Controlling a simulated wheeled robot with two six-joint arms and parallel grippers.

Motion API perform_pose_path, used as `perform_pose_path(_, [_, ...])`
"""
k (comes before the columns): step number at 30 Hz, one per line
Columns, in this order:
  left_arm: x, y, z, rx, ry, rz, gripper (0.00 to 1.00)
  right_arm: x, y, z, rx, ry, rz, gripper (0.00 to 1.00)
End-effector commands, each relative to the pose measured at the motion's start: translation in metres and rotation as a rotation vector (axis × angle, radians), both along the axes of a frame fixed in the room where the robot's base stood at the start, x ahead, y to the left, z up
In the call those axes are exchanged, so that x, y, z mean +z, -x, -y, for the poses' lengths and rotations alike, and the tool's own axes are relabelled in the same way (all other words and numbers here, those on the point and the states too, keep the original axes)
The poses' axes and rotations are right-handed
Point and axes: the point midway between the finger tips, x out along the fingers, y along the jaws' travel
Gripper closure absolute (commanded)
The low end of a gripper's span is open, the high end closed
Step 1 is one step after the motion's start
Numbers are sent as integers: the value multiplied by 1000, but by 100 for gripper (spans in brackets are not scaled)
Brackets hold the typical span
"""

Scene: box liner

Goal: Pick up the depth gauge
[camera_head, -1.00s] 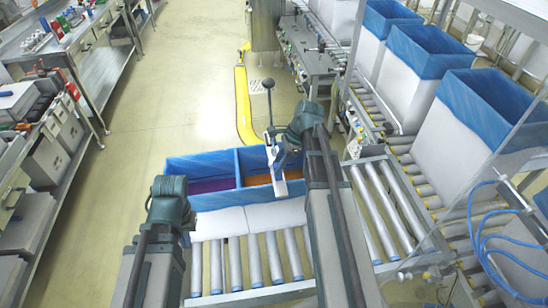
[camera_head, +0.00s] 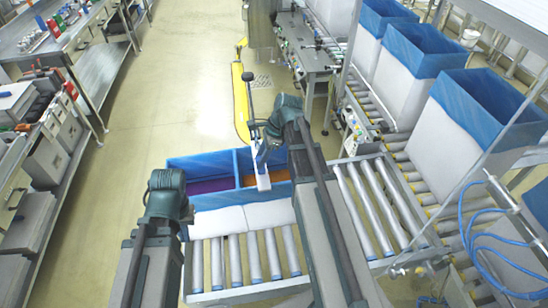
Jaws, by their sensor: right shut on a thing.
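The depth gauge (camera_head: 250,103) is a thin upright rod with a dark ball at its top. It stands up from my right gripper (camera_head: 261,165), which is shut on it above the right part of the bin. The gauge's lower end is hidden by the gripper and wrist. My left arm's dark wrist (camera_head: 166,192) is at the left of the bin; its fingers are hidden, so I cannot tell if they are open.
A blue-lined bin (camera_head: 215,220) has a purple left compartment and an orange right one. It stands at the end of a roller conveyor (camera_head: 255,260). Tall white boxes with blue liners (camera_head: 495,110) line the right.

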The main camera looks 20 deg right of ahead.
Motion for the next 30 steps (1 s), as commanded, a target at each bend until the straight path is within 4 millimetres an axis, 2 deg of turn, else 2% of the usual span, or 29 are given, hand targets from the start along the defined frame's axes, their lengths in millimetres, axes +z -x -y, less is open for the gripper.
perform_pose_path(1, [3, 0, 0, 0, 0, 0, 100, 3, -6, -14, 7, -1, 2, 100])
perform_pose_path(6, [6, 0, 0, 1, 0, 0, 100, 6, -21, -52, 5, -1, 1, 100])
perform_pose_path(12, [9, 0, 0, 2, 0, 0, 100, 9, -34, -83, 4, -1, 2, 100])
perform_pose_path(19, [10, 0, 0, 2, 0, 0, 100, 10, -40, -99, 1, 0, 2, 100])
perform_pose_path(30, [10, 0, 0, 2, 0, 0, 100, 10, -40, -102, 0, -1, 1, 100])
